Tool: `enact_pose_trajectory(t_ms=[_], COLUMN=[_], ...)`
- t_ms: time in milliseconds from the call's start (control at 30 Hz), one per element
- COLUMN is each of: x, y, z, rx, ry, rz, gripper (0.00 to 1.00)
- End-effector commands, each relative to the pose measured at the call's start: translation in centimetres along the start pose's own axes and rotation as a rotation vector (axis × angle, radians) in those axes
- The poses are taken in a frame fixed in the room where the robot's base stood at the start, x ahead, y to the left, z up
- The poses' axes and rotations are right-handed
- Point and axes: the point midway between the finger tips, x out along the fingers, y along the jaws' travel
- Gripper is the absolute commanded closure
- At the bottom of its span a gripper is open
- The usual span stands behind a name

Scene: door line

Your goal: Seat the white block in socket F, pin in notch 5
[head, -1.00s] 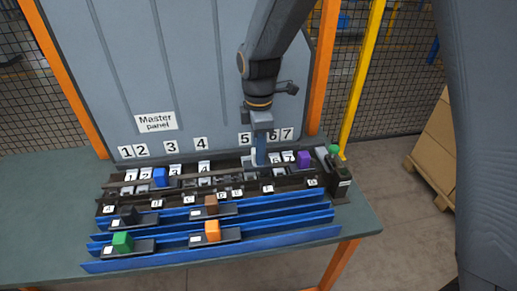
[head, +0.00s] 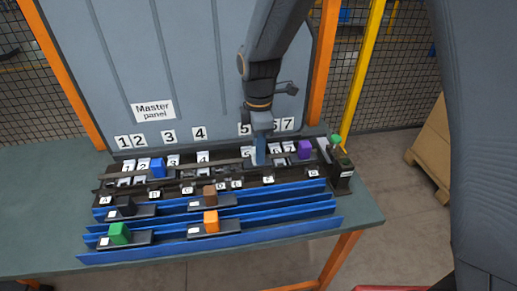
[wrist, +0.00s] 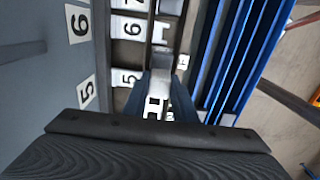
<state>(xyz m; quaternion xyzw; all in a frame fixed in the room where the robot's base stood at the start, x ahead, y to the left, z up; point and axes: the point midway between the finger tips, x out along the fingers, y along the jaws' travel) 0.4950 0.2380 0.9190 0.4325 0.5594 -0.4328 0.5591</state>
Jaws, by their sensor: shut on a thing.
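My gripper (head: 258,163) is over the dark rack (head: 325,175), between the row of numbered tabs and the label F (head: 267,180). In the wrist view its fingers (wrist: 160,92) are shut on the white block (wrist: 158,82), which is largely hidden by the fingers. The big number 5 (wrist: 87,91) on the panel and a smaller tab 5 (wrist: 125,78) are to the left of the fingers. The F label also shows in the wrist view (wrist: 183,62), ahead and to the right. I cannot tell whether the block touches the rack.
A blue block (head: 158,168) and a purple block (head: 304,149) stand in the rack. A green button (head: 335,139) is at the rack's right end.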

Motion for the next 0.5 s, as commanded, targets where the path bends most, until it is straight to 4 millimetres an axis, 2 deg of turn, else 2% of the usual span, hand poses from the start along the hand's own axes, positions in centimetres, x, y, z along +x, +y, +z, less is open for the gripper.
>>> enact_pose_trajectory(t_ms=[33, 133, 500], x=[-0.05, -0.05, -0.52], y=[0.05, 0.05, 0.09], z=[-0.01, -0.01, -0.02], rx=[0.0, 0.0, 0.0], ry=[0.0, 0.0, 0.001], rz=[0.001, 0.001, 0.003], gripper=[0.7, 0.53, 0.53])
